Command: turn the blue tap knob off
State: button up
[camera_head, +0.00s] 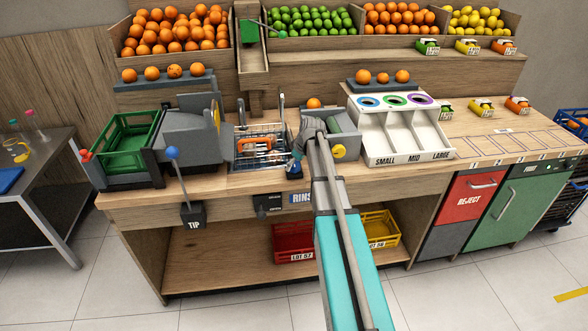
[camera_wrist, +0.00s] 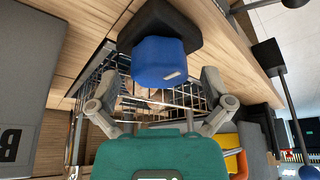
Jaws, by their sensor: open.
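The blue tap knob (camera_wrist: 158,62) sits on a dark base in the upper middle of the wrist view, with a small pale mark on its face. My gripper (camera_wrist: 158,108) is open, one finger on each side of the space just below the knob in that picture. Nothing is between the fingers, and I cannot tell whether they touch the knob. In the head view my gripper (camera_head: 297,158) is at the counter's front edge, right of the sink, and largely hides the knob area. The sink's wire basket (camera_wrist: 130,90) shows behind the knob.
A metal sink (camera_head: 262,158) with an orange-handled item lies left of my gripper. A blue-ball lever (camera_head: 172,153) marked TIP stands further left. A white sorting tray (camera_head: 390,150) is to the right.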

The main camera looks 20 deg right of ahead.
jog(key=shift+w+f, duration=0.15)
jog(key=shift+f, duration=0.15)
jog(key=shift+a, duration=0.1)
jog(key=c, duration=1.1)
